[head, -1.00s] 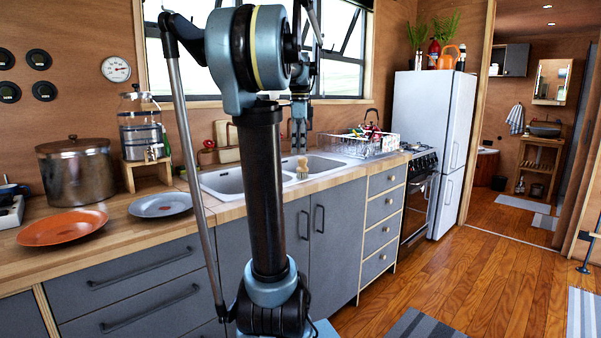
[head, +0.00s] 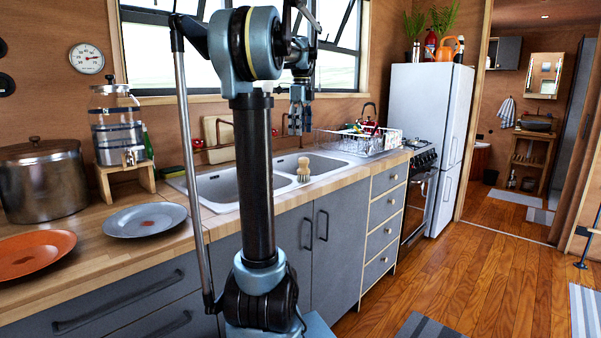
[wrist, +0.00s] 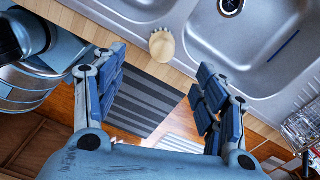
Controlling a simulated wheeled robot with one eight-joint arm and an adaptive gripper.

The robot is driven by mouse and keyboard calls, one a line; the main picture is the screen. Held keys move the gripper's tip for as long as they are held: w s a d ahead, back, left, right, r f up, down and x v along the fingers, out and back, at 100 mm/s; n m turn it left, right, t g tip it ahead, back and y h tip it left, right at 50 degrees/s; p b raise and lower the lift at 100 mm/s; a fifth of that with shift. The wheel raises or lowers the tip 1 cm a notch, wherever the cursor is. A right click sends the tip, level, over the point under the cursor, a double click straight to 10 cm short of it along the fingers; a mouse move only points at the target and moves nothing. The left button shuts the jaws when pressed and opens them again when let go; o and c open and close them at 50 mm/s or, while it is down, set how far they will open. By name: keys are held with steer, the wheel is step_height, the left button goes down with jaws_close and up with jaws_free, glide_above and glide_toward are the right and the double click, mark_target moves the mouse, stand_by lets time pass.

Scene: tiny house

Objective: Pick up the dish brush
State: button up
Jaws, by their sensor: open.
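The dish brush (head: 304,168) has a wooden knob and pale bristles. It stands at the sink (head: 232,184), around the divider between the two basins near the front rim. In the wrist view the brush (wrist: 162,44) shows top centre, beyond the fingers and roughly midway between them sideways. My gripper (head: 298,122) is open and empty, above the sink and the brush in the head view. In the wrist view its blue-padded fingers (wrist: 162,62) are spread wide, with floor and a striped rug visible between them. The exact height gap to the brush cannot be told.
A dish rack (head: 360,143) stands right of the sink. A grey plate (head: 145,220), an orange plate (head: 32,253), a large pot (head: 42,183) and a water dispenser (head: 118,128) are on the left counter. A tap lies behind the basins.

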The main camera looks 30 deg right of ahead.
mark_target(303, 171)
steer(key=f, duration=1.1)
steer(key=d+f, duration=0.1)
steer(key=f, duration=0.5)
steer(key=c, duration=1.2)
